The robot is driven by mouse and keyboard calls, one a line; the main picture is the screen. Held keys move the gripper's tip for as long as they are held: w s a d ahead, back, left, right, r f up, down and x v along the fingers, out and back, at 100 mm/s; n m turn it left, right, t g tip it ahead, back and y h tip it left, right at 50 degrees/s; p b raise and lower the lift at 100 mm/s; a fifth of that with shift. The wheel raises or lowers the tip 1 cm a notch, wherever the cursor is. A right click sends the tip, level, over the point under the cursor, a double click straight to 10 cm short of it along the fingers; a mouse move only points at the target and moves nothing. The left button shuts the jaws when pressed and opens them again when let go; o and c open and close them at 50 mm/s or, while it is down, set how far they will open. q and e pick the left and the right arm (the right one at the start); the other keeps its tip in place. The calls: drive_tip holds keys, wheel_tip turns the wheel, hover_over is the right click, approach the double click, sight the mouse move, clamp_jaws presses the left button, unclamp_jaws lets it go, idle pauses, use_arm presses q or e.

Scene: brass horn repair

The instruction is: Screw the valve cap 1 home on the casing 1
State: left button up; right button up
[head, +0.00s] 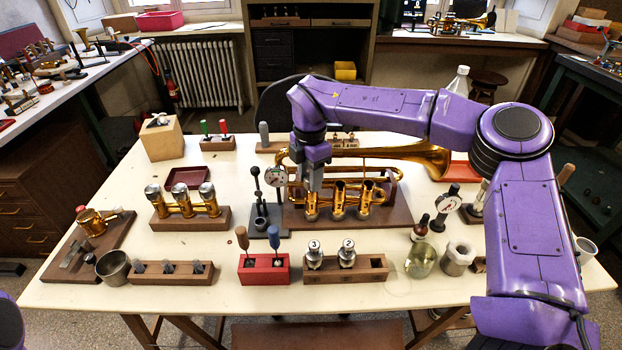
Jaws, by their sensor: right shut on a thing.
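The brass horn (420,156) lies on a dark wooden stand (388,218) in the middle of the table, with three upright casings in a row. Casing 1 (311,208) appears to be the leftmost one; the other two stand to its right with open tops. My right gripper (312,188) points straight down over casing 1, its fingertips at the casing's top. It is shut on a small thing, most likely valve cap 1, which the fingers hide. I cannot tell how far the cap sits on the thread. My left gripper is out of view.
A wooden block (345,271) with valves marked 3 and 2 and a red block (263,270) with two handled tools stand in front. A black lever tool with a gauge (277,177) stands close left of the gripper. Bottles (420,262) stand front right.

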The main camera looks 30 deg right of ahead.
drive_tip(key=shift+f+b, duration=0.1)
drive_tip(key=shift+b, duration=0.3)
drive_tip(key=shift+w+m+b, duration=0.1)
drive_tip(key=shift+m+b, duration=2)
drive_tip(key=shift+m, duration=0.5)
